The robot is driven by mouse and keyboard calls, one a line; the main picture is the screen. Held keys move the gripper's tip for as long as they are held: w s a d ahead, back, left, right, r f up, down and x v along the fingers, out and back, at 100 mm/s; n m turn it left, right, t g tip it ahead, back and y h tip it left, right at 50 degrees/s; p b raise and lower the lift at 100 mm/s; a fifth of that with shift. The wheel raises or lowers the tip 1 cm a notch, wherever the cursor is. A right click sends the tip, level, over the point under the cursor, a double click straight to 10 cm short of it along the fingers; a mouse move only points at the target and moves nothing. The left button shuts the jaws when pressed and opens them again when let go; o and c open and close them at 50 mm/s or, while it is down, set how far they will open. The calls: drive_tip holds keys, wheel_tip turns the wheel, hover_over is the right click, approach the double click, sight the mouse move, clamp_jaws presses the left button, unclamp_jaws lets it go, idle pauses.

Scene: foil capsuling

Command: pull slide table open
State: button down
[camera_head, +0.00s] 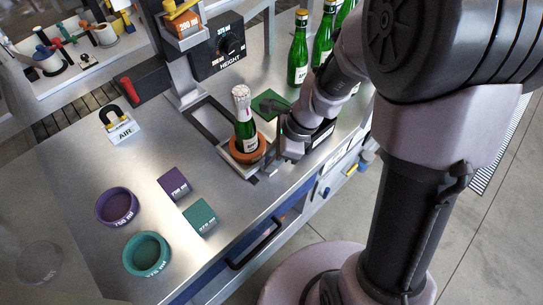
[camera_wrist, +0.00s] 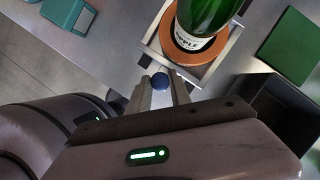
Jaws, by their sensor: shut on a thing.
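The slide table (camera_wrist: 207,78) is a small metal carriage with an orange ring (camera_head: 260,155) on it. A green bottle (camera_head: 245,132) with a pale foil top stands upright in the ring. The carriage sits at the front end of dark-framed rails (camera_head: 206,126) that run back under the press. A dark blue knob (camera_wrist: 159,81) sticks out from the carriage's front. My gripper (camera_wrist: 160,92) is shut on this knob, with a finger on each side. In the head view my gripper (camera_head: 270,167) is just right of the ring, and its fingertips are partly hidden.
Several green bottles (camera_head: 298,50) stand at the back right. A green pad (camera_head: 269,103) lies near my wrist.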

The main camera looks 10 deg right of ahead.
drive_tip(key=c, duration=1.2)
unclamp_jaws()
drive_tip(key=p+v, duration=0.6)
drive_tip(key=v, duration=1.1)
drive_tip(key=shift+d+r, duration=0.1)
drive_tip(key=shift+r, duration=0.1)
drive_tip(key=s+a+f+n+t+b, duration=0.1)
drive_tip(key=s+n+b, duration=0.3)
drive_tip(key=n, duration=0.1)
drive_tip(key=s+a+f+n+t+h+b, duration=0.1)
drive_tip(key=s+n+t+b, duration=0.1)
drive_tip(key=s+n+b, duration=0.2)
drive_tip(key=s+a+f+n+t+h+b, duration=0.1)
drive_tip(key=s+n+t+b, duration=0.1)
drive_tip(key=s+n+b, duration=0.2)
drive_tip(key=shift+s+a+f+n+b, duration=0.1)
drive_tip(key=shift+a+f+n+b, duration=0.05)
drive_tip(key=shift+n, duration=0.6)
drive_tip(key=shift+a+f+n+b, duration=0.1)
drive_tip(key=shift+a+n+b, duration=0.05)
drive_tip(key=shift+n, duration=0.6)
